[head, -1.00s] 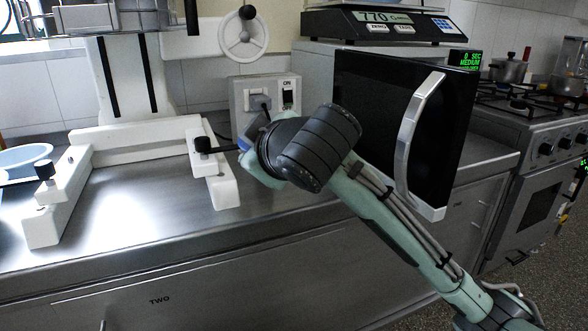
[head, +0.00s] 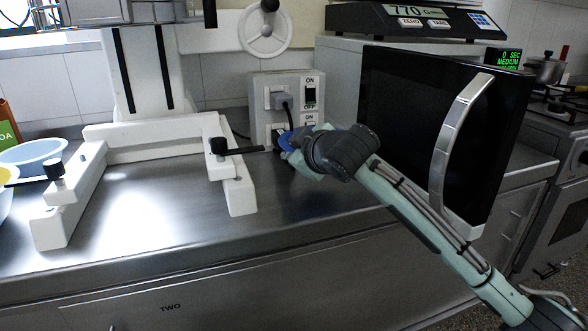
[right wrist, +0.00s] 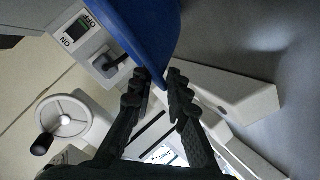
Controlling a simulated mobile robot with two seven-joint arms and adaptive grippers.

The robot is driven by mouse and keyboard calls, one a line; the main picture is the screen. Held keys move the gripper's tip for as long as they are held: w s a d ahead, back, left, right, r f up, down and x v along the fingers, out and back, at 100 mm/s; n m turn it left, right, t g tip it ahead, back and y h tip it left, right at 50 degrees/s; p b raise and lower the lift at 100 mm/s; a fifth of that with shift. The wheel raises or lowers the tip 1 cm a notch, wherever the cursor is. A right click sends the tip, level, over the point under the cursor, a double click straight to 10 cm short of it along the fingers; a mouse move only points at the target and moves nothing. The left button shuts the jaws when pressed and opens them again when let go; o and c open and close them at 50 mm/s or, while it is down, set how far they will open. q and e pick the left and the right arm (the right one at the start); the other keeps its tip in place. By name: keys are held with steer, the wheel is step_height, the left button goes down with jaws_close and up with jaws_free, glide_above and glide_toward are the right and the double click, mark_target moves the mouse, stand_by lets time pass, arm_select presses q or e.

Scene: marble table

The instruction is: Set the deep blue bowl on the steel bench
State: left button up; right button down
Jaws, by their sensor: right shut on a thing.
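The deep blue bowl (head: 286,138) shows only in part in the head view, behind my right gripper (head: 296,149), in front of the grey socket box. In the right wrist view the bowl (right wrist: 148,28) is large at the top centre, tilted in the picture. The fingers of my right gripper (right wrist: 158,82) are shut on its rim. The steel bench (head: 150,235) runs below, with bare metal under and left of the arm. I cannot tell whether the bowl touches the bench. My left gripper is not in view.
A white stand (head: 240,190) with black knobs stands left of the bowl. The grey socket box (head: 262,98) is behind it, and a microwave (head: 410,120) is close on the right. A light blue bowl (head: 32,152) sits at the far left. The bench front is clear.

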steer(key=shift+f, duration=1.95)
steer(key=shift+f, duration=0.1)
steer(key=c, duration=1.5)
jaws_free()
steer(key=shift+f, duration=0.1)
steer(key=shift+s+r, duration=0.1)
steer(key=shift+r, duration=0.1)
steer(key=v, duration=1.1)
steer(key=shift+s+d+r, duration=0.1)
steer(key=shift+s+d, duration=0.05)
steer(key=shift+s, duration=0.15)
